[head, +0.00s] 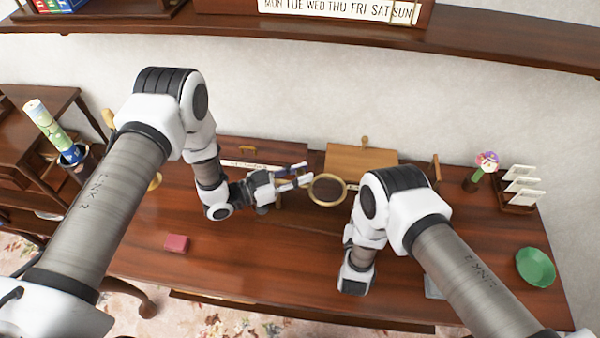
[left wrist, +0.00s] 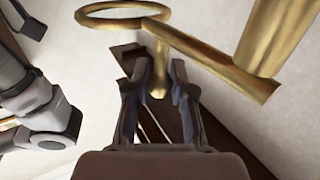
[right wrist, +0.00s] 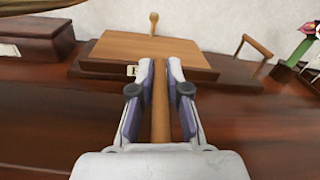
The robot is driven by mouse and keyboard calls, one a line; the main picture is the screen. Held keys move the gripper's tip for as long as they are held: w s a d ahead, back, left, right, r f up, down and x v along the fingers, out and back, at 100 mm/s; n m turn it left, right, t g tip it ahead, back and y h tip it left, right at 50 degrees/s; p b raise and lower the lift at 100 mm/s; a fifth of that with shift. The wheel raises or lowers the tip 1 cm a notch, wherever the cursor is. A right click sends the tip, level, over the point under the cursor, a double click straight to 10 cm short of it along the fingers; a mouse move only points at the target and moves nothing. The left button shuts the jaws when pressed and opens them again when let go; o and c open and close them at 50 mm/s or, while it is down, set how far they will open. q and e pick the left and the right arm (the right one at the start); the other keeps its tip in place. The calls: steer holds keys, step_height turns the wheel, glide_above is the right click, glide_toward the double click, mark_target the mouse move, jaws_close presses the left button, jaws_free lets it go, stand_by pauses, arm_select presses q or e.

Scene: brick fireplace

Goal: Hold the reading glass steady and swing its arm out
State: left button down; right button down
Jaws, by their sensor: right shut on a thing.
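The reading glass has a brass ring (head: 327,189) over the desk, just right of my left gripper (head: 304,175). The ring (left wrist: 123,14) also shows at the top of the left wrist view, with its brass arm (left wrist: 210,60) and a thick brass post. A short brass stub (left wrist: 159,75) lies between or just beyond the left fingertips, which stand apart. My right gripper (right wrist: 160,75) is shut on an upright tan post (right wrist: 160,105), apparently the reading glass's stand. My right arm hides that grip in the head view.
A wooden slope (head: 360,158) stands at the back of the desk. A pink block (head: 176,243) lies front left. A green bowl (head: 535,266), a letter rack (head: 520,190) and a flower figure (head: 484,165) are at the right. The front middle of the desk is clear.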

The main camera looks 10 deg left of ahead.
arm_select(q)
steer(key=shift+s, duration=0.1)
stand_by(0.3)
steer(key=shift+s+a+m+g+h, duration=0.15)
steer(key=shift+s+a+m+g, duration=0.5)
steer(key=shift+m+g, duration=1.55)
steer(key=shift+s+a+m+g+h, duration=0.25)
steer(key=shift+s+m+g, duration=0.85)
steer(key=shift+g, duration=1.95)
steer(key=shift+s+a+m+g+h, duration=0.1)
steer(key=shift+s+a+m+g, duration=0.45)
steer(key=shift+m+g, duration=1.75)
steer(key=shift+s+n+g, duration=0.1)
steer(key=shift+n+g, duration=0.25)
steer(key=shift+n, duration=0.05)
steer(key=c, duration=1)
jaws_free()
